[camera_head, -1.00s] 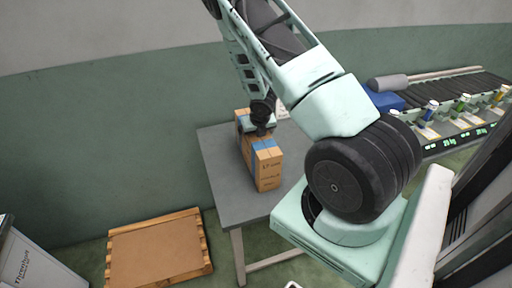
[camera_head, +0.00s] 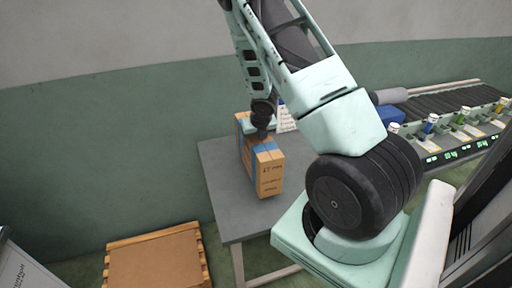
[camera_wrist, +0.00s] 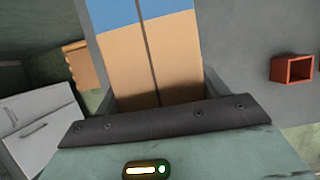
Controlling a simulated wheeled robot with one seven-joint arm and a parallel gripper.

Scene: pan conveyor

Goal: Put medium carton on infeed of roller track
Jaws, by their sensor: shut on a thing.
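The carton (camera_head: 268,174) is brown with blue tape and dark print on its side. In the head view it is at the grey table (camera_head: 222,190), and I cannot tell whether its base touches the top. My gripper (camera_head: 261,132) is at the carton's upper part, shut on it; the fingertips are mostly hidden. In the wrist view the carton (camera_wrist: 150,60) fills the space ahead of the gripper (camera_wrist: 160,105), with its blue tape and centre seam showing. The roller track (camera_head: 440,104) is at the right, partly behind my arm.
A blue item (camera_head: 390,115) and a grey roller (camera_head: 389,96) are by the track's near end. Several coloured-top dispensers line its front. A pallet (camera_head: 155,262) with a brown top is on the floor at left. A small red box (camera_wrist: 292,69) shows in the wrist view.

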